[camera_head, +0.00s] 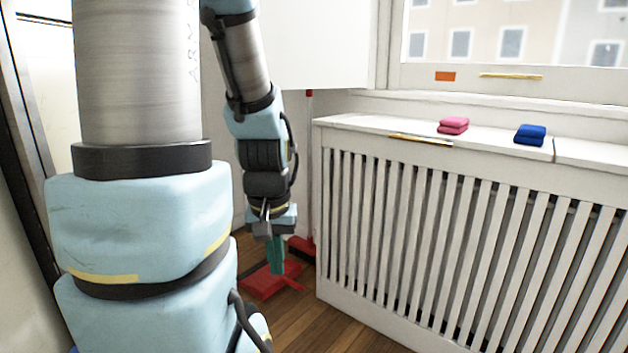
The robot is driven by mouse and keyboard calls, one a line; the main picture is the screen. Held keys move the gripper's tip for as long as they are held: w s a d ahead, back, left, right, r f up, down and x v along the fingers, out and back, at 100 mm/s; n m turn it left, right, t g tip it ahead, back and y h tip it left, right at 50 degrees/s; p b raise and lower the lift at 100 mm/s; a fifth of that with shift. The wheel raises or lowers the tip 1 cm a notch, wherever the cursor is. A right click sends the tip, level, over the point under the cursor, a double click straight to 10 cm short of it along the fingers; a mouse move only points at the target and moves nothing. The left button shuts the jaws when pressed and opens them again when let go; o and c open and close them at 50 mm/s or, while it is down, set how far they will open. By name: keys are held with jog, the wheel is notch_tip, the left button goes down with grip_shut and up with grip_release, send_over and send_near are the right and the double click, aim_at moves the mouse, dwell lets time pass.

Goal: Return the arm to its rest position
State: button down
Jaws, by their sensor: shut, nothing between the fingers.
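My arm fills the left side of the head view, with a light blue and metal column close to the camera. The forearm hangs down behind it, left of the middle. My gripper (276,262) is at its lower end and points down, with green fingers that are shut and empty. It is in front of a red dustpan on the floor; I cannot tell the gap between them.
A white slatted radiator cover (470,240) stands on the right. Folded pink cloth (453,126) and folded blue cloth (530,134) lie on its top. A red dustpan (262,284) lies on the wooden floor (325,325), left of the cover. A window (500,40) is above.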

notch_tip(320, 180, up, 38)
jog(key=p, duration=3.6)
jog(key=shift+w+p, duration=0.3)
